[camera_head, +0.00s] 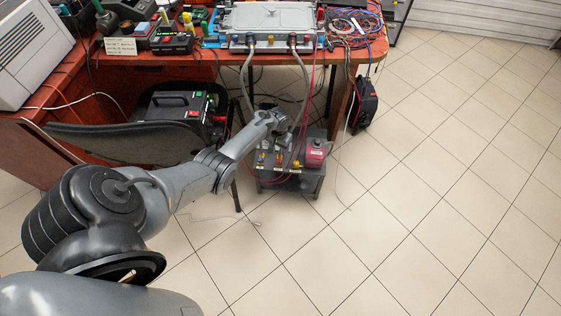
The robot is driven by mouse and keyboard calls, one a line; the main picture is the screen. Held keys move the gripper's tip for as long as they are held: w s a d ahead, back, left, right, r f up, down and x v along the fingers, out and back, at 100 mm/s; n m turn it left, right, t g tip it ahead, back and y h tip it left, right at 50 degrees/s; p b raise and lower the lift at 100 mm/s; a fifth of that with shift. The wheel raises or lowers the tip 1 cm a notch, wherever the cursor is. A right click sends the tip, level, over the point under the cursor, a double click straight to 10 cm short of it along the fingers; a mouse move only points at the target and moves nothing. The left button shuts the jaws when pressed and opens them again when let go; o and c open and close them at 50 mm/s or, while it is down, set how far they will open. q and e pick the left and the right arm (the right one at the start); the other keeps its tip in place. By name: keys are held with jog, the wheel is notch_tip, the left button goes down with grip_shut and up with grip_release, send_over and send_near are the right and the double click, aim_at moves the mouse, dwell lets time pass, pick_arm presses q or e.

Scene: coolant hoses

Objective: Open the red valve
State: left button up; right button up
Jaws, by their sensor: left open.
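A small dark grey unit (308,185) stands on the floor under the front edge of the workbench. On it are a pink-red rounded canister (316,152) and small yellow and red fittings (278,159). The red valve is too small to pick out for certain among these fittings. My left arm reaches in from the lower left, and my left gripper (285,126) is open just above and behind the fittings. Its fingertips are small and partly hidden, and I cannot tell whether they touch anything. My right gripper is not in view.
Two grey hoses (247,75) hang from a silver box (268,22) on the reddish workbench (170,60). Thin red and black cables run down near the unit. A dark chair (125,143) stands left of my forearm. The tiled floor on the right is clear.

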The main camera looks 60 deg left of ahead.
aim_at(279, 160)
pick_arm(q)
jog(key=f+b, duration=0.2)
jog(key=f, duration=0.1)
jog(key=f+b, duration=0.1)
jog(key=f, duration=0.2)
jog(key=shift+s+d+b, duration=0.1)
jog(key=shift+s+b, duration=0.1)
jog(key=shift+b, duration=0.2)
jog(key=shift+w+f+b, duration=0.1)
jog(key=shift+f+b, duration=0.2)
jog(key=shift+f, duration=0.35)
jog(key=shift+d+f+b, duration=0.1)
jog(key=shift+f+b, duration=0.25)
jog(key=shift+b, duration=0.15)
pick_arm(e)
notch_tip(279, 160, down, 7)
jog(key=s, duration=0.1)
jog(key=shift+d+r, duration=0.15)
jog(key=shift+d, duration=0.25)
pick_arm(q)
jog(key=shift+r, duration=0.1)
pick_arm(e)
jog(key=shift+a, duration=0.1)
